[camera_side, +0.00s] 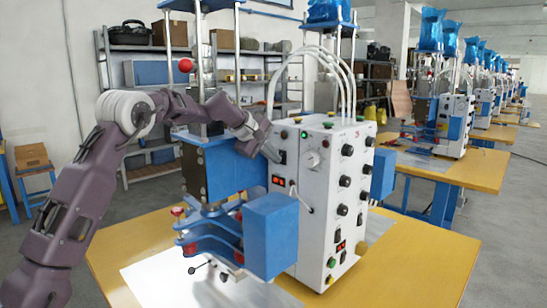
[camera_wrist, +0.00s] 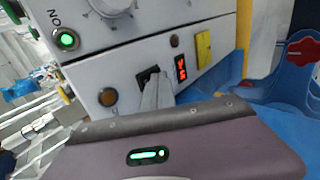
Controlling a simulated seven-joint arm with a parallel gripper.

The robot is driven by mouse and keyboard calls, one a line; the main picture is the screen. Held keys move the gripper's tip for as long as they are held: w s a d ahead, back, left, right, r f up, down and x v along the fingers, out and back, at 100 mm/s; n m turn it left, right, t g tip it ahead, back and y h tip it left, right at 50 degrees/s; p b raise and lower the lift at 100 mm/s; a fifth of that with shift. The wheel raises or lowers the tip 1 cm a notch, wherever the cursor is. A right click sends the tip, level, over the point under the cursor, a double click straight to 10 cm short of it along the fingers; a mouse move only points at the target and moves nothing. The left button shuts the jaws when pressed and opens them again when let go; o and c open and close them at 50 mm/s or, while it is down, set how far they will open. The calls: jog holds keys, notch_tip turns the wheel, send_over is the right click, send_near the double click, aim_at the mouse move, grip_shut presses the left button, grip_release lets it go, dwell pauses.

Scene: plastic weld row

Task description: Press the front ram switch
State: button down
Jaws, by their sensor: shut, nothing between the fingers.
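My gripper (camera_side: 271,153) is shut and empty, with its fingertips close to the narrow face of the white control box (camera_side: 335,200). In the wrist view the grey fingers (camera_wrist: 157,92) point at a black switch (camera_wrist: 147,77) on the panel, left of a lit red display (camera_wrist: 181,68). The fingers partly cover the switch. I cannot tell whether they touch it, and I can read no label beside it. In the side view the red display (camera_side: 279,181) shows just below the fingertips; a dark switch (camera_side: 283,157) sits close beside them.
A lit green lamp (camera_wrist: 67,40) marked ON, an amber button (camera_wrist: 107,97) and a yellow plate (camera_wrist: 203,50) lie around the switch. The blue press body (camera_side: 225,168) and blue box (camera_side: 271,235) stand close below my arm. The yellow table (camera_side: 420,280) is clear at right.

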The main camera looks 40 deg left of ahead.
jog(key=shift+w+f, duration=0.15)
jog(key=shift+w, duration=0.05)
dwell(0.3)
jog(key=shift+w+r, duration=0.1)
jog(key=shift+r, duration=0.9)
jog(key=s+f+v, duration=0.1)
jog(key=f+v, duration=0.1)
jog(key=v, duration=1.1)
jog(key=shift+s, duration=0.45)
jog(key=shift+r, duration=0.1)
